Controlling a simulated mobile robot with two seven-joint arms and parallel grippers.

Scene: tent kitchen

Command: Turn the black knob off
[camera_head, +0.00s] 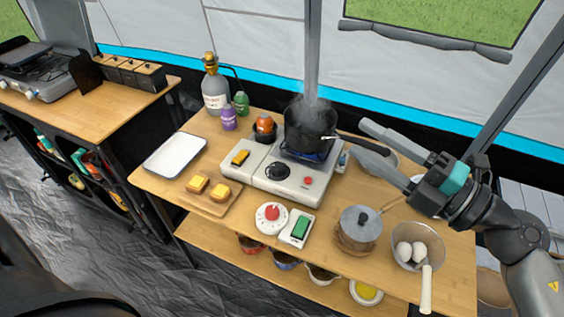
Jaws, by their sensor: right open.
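The black knob (278,171) is on the front of a white portable stove (258,178) in the middle of the wooden table. A steaming black pot (310,122) stands on the stove's burner, with a blue flame visible under it. My right gripper (381,153) comes in from the right, open and empty, with its fingers pointing left. It is above the table to the right of the stove, beside the pot's handle and apart from the knob. My left gripper is not in view.
The pot's handle (364,144) sticks out right near my right gripper. A lidded pan (358,224) and a bowl of eggs (417,245) stand at the right.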

